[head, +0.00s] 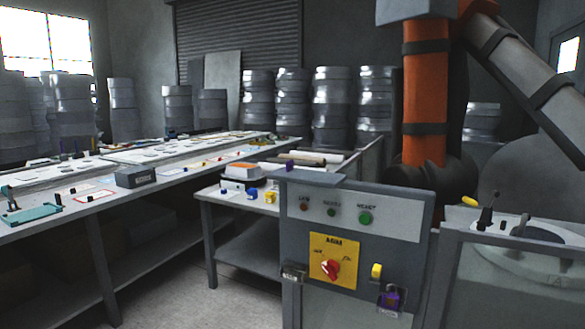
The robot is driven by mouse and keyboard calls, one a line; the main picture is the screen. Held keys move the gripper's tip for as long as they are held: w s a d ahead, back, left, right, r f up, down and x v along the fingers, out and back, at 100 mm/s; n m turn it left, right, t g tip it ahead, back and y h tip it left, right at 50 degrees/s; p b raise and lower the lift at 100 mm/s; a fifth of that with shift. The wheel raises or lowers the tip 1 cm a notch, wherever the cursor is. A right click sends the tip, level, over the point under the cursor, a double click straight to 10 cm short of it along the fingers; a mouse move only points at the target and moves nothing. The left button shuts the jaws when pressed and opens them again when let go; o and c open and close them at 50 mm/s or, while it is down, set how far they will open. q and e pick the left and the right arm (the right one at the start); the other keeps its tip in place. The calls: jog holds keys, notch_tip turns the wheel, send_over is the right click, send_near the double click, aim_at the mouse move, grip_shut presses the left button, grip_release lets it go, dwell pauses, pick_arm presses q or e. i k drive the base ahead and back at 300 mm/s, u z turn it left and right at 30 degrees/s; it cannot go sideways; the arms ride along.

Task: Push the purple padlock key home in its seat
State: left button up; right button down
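A purple padlock (390,298) hangs low on the right side of the front of a grey control cabinet (310,212). It sits at a dark metal hasp, below a small yellow part (376,271). The key and its seat are too small to make out on the padlock. A small purple object (289,164) shows at the cabinet's top left edge; I cannot tell what it is. Neither of my grippers is in view.
The cabinet front has a red rotary switch (331,268) on a yellow plate and several buttons. An orange arm (424,95) with black bands stands behind it. Long grey benches (90,205) with small parts run along the left. The floor (190,290) before them is clear.

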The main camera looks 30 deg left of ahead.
aim_at(290, 163)
jog(key=k, duration=0.7)
jog(key=u, duration=0.35)
jog(key=i, duration=0.6)
jog(key=u, duration=0.5)
jog(key=i, duration=1.3)
jog(key=z, duration=0.5)
